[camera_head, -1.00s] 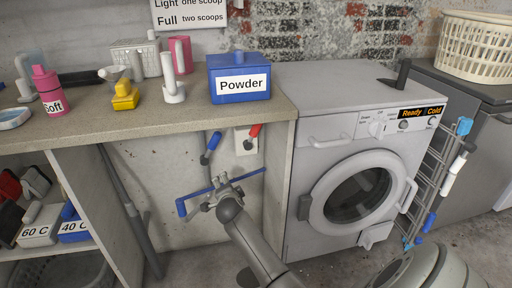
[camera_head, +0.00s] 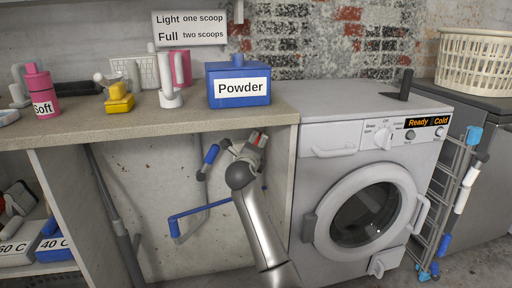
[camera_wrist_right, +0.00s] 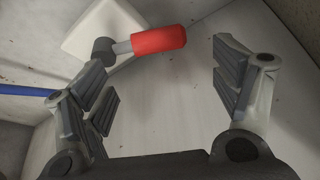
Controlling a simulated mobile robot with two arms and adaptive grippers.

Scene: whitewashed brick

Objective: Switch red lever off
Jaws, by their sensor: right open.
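The red lever (camera_head: 264,140) is on the wall under the countertop, left of the washing machine, and my right gripper partly hides it in the head view. In the right wrist view, its red handle (camera_wrist_right: 160,40) sticks out to the right from a grey pivot on a white plate (camera_wrist_right: 103,28). My right gripper (camera_head: 248,148) is in front of the lever. In the wrist view, the right gripper (camera_wrist_right: 160,80) is open, with the red handle ahead between its spread fingers and no contact visible. My left gripper is not in view.
A blue-handled lever (camera_head: 210,155) is close left of my right gripper. A blue bar (camera_head: 200,210) crosses low behind my arm. The countertop (camera_head: 190,123) overhangs above, with the blue Powder box (camera_head: 239,84) on it. The washing machine (camera_head: 350,150) stands to the right.

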